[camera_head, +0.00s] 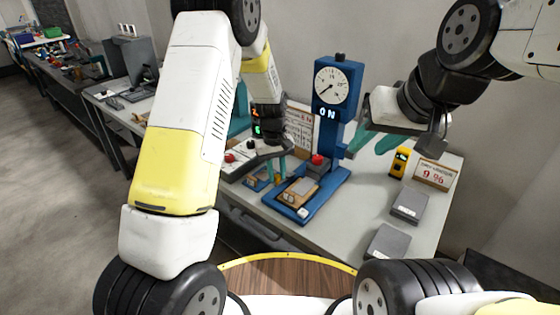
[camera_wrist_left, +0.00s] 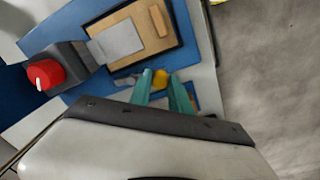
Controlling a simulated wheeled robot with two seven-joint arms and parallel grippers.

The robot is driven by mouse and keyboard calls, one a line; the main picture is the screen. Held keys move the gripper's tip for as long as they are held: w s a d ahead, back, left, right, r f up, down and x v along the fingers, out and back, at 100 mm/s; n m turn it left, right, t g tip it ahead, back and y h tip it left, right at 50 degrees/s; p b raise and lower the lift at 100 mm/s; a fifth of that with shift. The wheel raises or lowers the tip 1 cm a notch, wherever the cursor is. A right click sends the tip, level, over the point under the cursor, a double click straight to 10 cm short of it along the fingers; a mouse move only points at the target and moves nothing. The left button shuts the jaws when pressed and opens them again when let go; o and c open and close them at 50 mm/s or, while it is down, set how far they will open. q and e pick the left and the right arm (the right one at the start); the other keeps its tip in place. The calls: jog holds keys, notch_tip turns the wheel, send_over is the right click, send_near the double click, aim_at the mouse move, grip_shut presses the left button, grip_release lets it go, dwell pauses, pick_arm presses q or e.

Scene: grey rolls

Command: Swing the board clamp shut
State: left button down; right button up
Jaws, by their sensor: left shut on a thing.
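A blue test stand with a round dial (camera_head: 332,84) and an "ON" display stands on the table. On its blue base lies a tan board (camera_wrist_left: 150,32) with a grey plate (camera_wrist_left: 117,40) over part of it; the board also shows in the head view (camera_head: 296,193). A grey block with a red knob (camera_wrist_left: 45,73) sits beside it, also seen in the head view (camera_head: 317,159). My left gripper (camera_wrist_left: 163,88) has its teal fingers shut on a yellow knob (camera_wrist_left: 160,77) at the base's edge, seemingly the clamp handle. My right gripper (camera_head: 375,143) is open and empty, raised right of the stand.
Two grey boxes (camera_head: 409,205) lie on the right of the table, with a yellow device (camera_head: 399,162) and a "9 %" sign (camera_head: 434,174) behind. A grey console with knobs (camera_head: 240,156) stands left of the base. Table surface between base and boxes is clear.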

pick_arm(q)
jog(key=m, duration=0.1)
jog(key=w+a+m, duration=0.1)
jog(key=m, duration=0.1)
jog(key=shift+w+m, duration=0.25)
jog(key=shift+m, duration=0.05)
jog(key=m, duration=0.1)
jog(key=w+m, duration=0.1)
jog(key=shift+w+a+m, duration=0.1)
jog(key=shift+a+m, duration=0.1)
jog(key=shift+m, duration=0.2)
jog(key=m, duration=0.1)
jog(key=w+m, duration=0.1)
jog(key=m, duration=0.1)
jog(key=shift+w, duration=0.3)
jog(key=shift+w+d+m+g, duration=0.15)
jog(key=shift+w+m, duration=0.25)
jog(key=shift+m, duration=0.6)
jog(key=shift+w+a+m+g, duration=0.15)
jog(key=shift+w+m, duration=0.2)
jog(key=shift+m, duration=0.65)
jog(key=shift+d, duration=0.15)
jog(key=shift+w, duration=0.1)
jog(key=c, duration=1.2)
grip_release()
jog(key=shift+r, duration=0.15)
